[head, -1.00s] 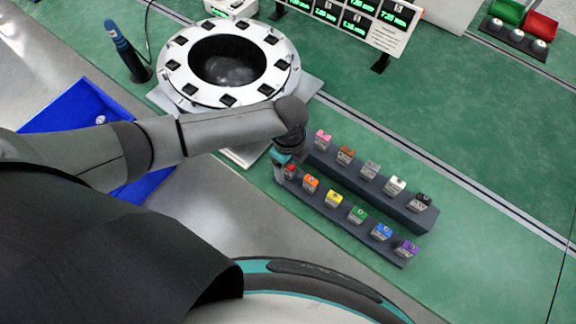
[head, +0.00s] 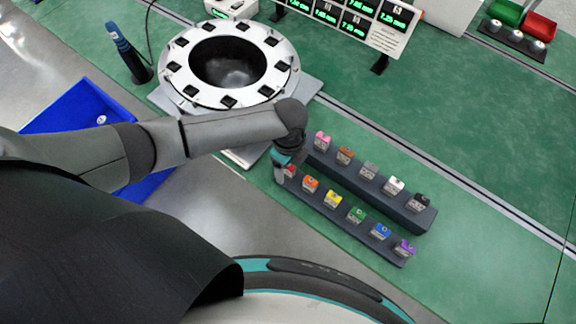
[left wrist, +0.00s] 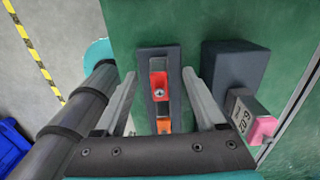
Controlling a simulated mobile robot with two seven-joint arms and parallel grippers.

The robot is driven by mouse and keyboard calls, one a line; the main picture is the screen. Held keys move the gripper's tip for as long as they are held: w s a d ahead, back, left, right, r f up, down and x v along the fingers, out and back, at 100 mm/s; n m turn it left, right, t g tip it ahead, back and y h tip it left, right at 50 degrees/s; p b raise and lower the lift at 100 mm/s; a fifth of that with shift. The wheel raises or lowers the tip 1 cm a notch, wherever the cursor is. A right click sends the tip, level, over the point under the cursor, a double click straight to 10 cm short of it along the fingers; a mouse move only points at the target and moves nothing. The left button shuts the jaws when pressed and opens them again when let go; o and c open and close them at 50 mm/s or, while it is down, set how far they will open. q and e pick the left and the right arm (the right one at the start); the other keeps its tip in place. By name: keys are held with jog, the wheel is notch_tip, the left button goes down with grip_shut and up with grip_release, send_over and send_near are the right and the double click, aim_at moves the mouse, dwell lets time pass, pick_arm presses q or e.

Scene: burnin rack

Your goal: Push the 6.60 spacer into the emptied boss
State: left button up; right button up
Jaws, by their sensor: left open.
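Two dark racks (head: 330,199) hold a row of small coloured spacers with labels too small to read in the head view. My left gripper (head: 281,172) points down over the near rack's left end, at the red spacer (head: 291,171). In the left wrist view, my open fingers (left wrist: 160,80) stand on either side of the red spacer (left wrist: 158,88), with visible gaps. I cannot tell which spacer is 6.60. The white ring (head: 172,61) carries several dark square bosses; which one is emptied I cannot tell. My right gripper is not in view.
A pink spacer (left wrist: 263,128) sits on the neighbouring rack, close right of my fingers. A blue bin (head: 75,105) lies left, a blue-handled tool (head: 122,45) stands behind it, and a green-lit display panel (head: 385,38) stands at the back. Green mat right of the racks is clear.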

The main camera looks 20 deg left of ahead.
pick_arm(q)
grip_shut()
dwell(0.7)
jog(key=shift+r, duration=0.2)
dwell(0.8)
jog(key=shift+r+p, duration=2.85)
jog(key=shift+p, duration=0.55)
